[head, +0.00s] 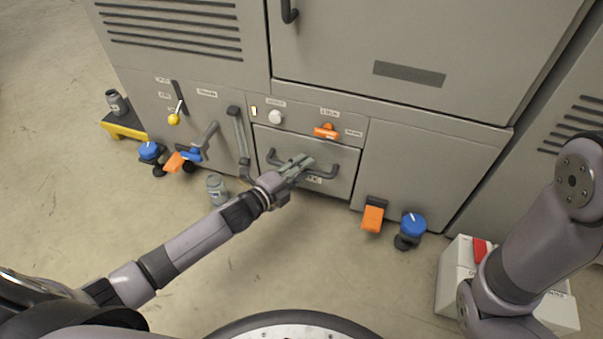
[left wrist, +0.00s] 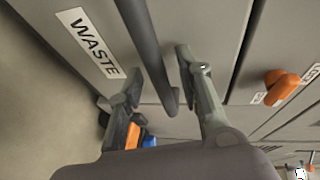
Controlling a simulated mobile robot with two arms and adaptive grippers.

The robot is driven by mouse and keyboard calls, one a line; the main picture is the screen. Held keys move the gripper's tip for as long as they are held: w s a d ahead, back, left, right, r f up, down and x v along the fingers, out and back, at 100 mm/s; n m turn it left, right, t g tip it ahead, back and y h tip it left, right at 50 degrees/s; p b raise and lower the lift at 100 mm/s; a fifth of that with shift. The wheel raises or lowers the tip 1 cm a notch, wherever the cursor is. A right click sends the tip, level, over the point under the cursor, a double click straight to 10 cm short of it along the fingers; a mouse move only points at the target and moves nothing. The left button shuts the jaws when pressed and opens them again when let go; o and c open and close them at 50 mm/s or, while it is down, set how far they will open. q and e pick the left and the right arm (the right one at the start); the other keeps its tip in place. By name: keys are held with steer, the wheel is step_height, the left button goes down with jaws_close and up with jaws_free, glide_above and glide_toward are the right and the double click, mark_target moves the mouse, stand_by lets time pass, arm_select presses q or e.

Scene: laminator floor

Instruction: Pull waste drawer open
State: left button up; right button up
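The waste drawer (head: 330,158) is a grey front panel low in the middle of the machine and looks flush with it. Its dark bar handle (head: 325,174) runs across the front. The left wrist view shows the handle (left wrist: 148,50) and the white WASTE label (left wrist: 88,43) beside it.
An orange handle (head: 327,131) and a white knob (head: 275,117) sit above the drawer. An orange pedal (head: 373,215) and a blue-topped valve (head: 411,226) stand to the right. A grey canister (head: 216,188) stands left on the floor. White boxes (head: 455,268) stand lower right. Floor before the drawer is clear.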

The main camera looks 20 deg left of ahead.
arm_select(q)
steer(key=shift+w, duration=0.1)
steer(key=shift+c, duration=0.3)
jaws_close()
stand_by(0.6)
